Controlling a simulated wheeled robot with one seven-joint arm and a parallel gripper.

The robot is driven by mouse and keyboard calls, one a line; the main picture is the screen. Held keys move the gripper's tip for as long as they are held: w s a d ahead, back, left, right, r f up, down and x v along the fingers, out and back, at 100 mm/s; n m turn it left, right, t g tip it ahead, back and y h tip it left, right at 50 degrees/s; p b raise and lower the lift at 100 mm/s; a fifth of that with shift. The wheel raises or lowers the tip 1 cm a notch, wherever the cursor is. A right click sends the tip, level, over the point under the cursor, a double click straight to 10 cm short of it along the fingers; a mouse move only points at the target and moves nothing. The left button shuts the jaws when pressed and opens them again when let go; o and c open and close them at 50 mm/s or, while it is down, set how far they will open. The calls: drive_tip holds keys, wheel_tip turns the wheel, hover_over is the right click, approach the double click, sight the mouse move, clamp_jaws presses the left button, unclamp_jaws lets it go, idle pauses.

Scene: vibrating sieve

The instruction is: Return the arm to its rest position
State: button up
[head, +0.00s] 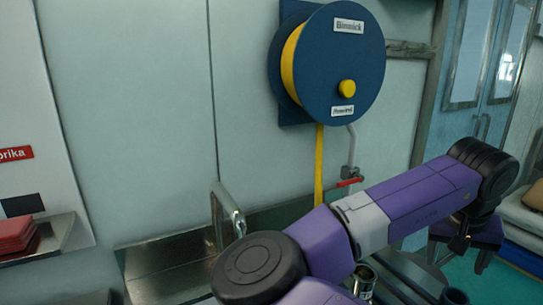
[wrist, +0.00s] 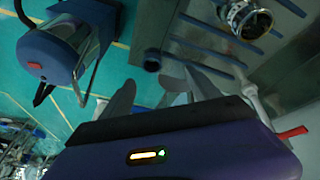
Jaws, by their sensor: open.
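My arm is purple with black joints and one pale grey section. It reaches from the bottom middle of the head view to the right, and bends down at its far black joint. My gripper (head: 471,254) hangs below that joint at the right, small and partly dark. In the wrist view my gripper (wrist: 163,88) shows grey fingers spread apart beyond its purple body, with nothing between them. It is open and empty.
A blue hose reel (head: 345,65) with a yellow hose hangs on the wall. A steel sink (head: 165,265) with a tap (head: 226,218) stands below. A blue drum-like machine (wrist: 58,52) is on the green floor. A metal fitting (wrist: 246,18) lies on the slotted steel top.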

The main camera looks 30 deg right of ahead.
drive_tip(key=d+r+m+h, duration=0.2)
drive_tip(key=d+r+h, duration=0.85)
drive_tip(key=r, duration=0.35)
drive_tip(key=w+a+r+n+t+h, duration=0.2)
drive_tip(key=w+a+r+n+t, duration=0.25)
drive_tip(key=a+t, duration=0.2)
drive_tip(key=w+a+r+n+t+h, duration=0.3)
drive_tip(key=w+a+n+t, duration=0.15)
drive_tip(key=a+t, duration=0.2)
drive_tip(key=w+a+f+n+t+y, duration=0.1)
drive_tip(key=a+f+n+t+y, duration=0.35)
drive_tip(key=a+y, duration=0.2)
drive_tip(key=w+a+f+n+t+y, duration=0.1)
drive_tip(key=a+f+n+t+y, duration=0.3)
drive_tip(key=a, duration=0.4)
drive_tip(key=s+a+f+y, duration=0.65)
drive_tip(key=a+f, duration=0.25)
drive_tip(key=f, duration=0.2)
drive_tip(key=s+a+f+m+g+y, duration=0.1)
drive_tip(key=s+a+f+g, duration=0.2)
drive_tip(key=s+f, duration=0.5)
drive_tip(key=s+a+f+m+g+y, duration=0.2)
drive_tip(key=s+a+f+g, duration=0.2)
drive_tip(key=s, duration=0.8)
wheel_tip(320, 180, down, 4)
drive_tip(key=shift+s+a+f, duration=0.1)
drive_tip(key=shift+s+a, duration=0.25)
drive_tip(key=shift+a, duration=0.85)
